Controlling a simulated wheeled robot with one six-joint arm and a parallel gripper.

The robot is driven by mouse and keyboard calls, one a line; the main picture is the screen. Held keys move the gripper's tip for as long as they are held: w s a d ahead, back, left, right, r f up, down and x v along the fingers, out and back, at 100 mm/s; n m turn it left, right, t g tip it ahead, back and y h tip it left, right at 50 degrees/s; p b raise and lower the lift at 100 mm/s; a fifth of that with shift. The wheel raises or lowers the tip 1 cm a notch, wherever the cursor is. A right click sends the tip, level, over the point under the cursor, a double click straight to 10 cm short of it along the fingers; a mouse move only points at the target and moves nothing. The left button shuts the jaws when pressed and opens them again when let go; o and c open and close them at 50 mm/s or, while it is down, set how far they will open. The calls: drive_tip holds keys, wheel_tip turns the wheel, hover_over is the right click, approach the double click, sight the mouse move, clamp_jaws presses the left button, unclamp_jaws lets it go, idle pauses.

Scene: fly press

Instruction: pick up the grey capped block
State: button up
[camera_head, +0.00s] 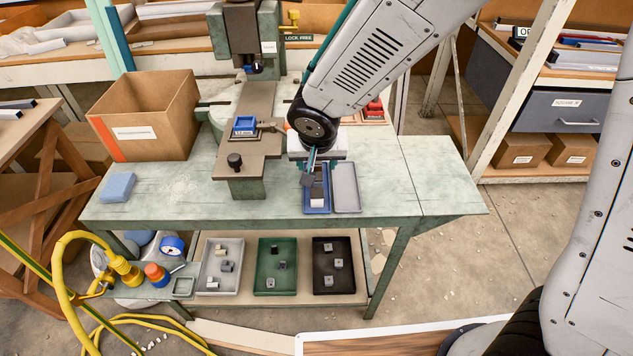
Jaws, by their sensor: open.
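My gripper (315,182) points down over the blue tray (316,209) at the front of the green bench. It is open, with its fingers at the tray's back half. A small block with a pale top (317,202) lies in the front of this tray, just in front of the fingers. A dark grey shape shows between or beside the fingers; I cannot tell if it is a block or a finger. It is too small to tell whether the pale block is the grey capped one. My wrist hides the back of the tray.
A grey tray (346,188) lies right of the blue one. The green press (244,190) stands to the left, with a blue fixture (245,125). Grey, green and black trays with small blocks sit on the low shelf (246,296). The bench's right end (440,185) is clear.

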sight(316, 183)
drive_tip(key=x, duration=0.8)
drive_tip(key=shift+c, duration=0.3)
drive_tip(key=c, duration=1)
